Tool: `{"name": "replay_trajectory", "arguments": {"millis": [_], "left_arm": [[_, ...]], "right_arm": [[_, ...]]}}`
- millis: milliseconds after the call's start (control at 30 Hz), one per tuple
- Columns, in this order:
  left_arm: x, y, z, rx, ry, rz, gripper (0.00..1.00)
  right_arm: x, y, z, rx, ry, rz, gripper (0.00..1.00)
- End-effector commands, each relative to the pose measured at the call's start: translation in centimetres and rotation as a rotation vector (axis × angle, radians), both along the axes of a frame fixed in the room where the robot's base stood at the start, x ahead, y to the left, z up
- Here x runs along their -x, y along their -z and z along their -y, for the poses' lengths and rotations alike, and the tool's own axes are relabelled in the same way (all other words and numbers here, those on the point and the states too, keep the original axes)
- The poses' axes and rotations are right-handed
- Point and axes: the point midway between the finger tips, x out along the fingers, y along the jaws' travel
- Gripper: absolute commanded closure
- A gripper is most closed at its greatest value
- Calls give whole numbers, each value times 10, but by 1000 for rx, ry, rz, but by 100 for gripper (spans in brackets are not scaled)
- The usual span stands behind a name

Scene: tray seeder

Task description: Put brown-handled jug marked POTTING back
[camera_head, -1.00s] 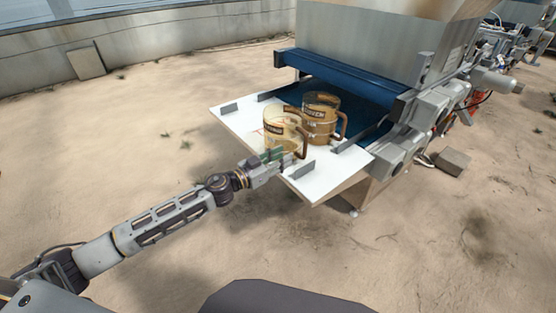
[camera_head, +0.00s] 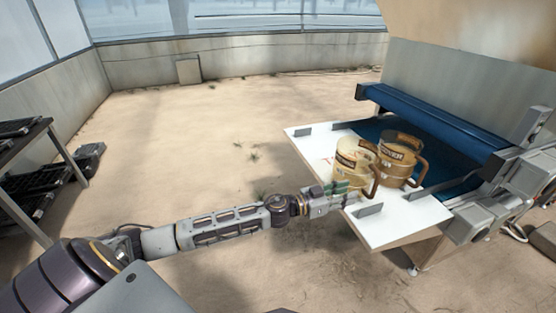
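Two tan jugs with brown handles and dark label bands stand on the white board at the mouth of the machine. The front jug (camera_head: 352,161) is nearer to me; the back jug (camera_head: 400,158) stands close behind it to the right. The lettering is too small to read surely, so I cannot tell which is marked POTTING. My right gripper is not in view.
The white board (camera_head: 304,141) has small grey upright brackets along its edges. A blue belt (camera_head: 458,176) and blue roller bar (camera_head: 430,118) lie behind the jugs. A dark rack (camera_head: 24,181) stands at the left. The sandy floor between is open.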

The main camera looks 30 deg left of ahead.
Motion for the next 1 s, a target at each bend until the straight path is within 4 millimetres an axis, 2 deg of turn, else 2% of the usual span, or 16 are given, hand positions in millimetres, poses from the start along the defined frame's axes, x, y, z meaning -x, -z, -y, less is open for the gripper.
{"name": "replay_trajectory", "arguments": {"millis": [167, 267, 367, 467, 633, 767, 800, 867, 1000], "left_arm": [[-2, 4, -2, -2, -11, -4, 65], [-7, 16, -10, -7, -40, -13, 65], [-15, 38, -23, -19, -91, -31, 65], [-24, 72, -42, -43, -165, -63, 65], [-27, 151, -80, -107, -302, -154, 65], [-16, 219, -109, -169, -396, -248, 65], [-9, 242, -117, -191, -422, -281, 65], [3, 275, -128, -222, -457, -332, 65], [41, 350, -148, -300, -518, -461, 65]], "right_arm": [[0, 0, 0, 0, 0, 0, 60], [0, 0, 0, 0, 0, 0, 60], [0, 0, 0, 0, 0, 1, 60], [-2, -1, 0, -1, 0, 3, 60], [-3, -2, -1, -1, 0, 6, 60], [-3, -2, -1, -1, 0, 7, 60], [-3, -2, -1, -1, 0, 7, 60], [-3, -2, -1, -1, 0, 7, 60], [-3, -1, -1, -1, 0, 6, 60]]}}
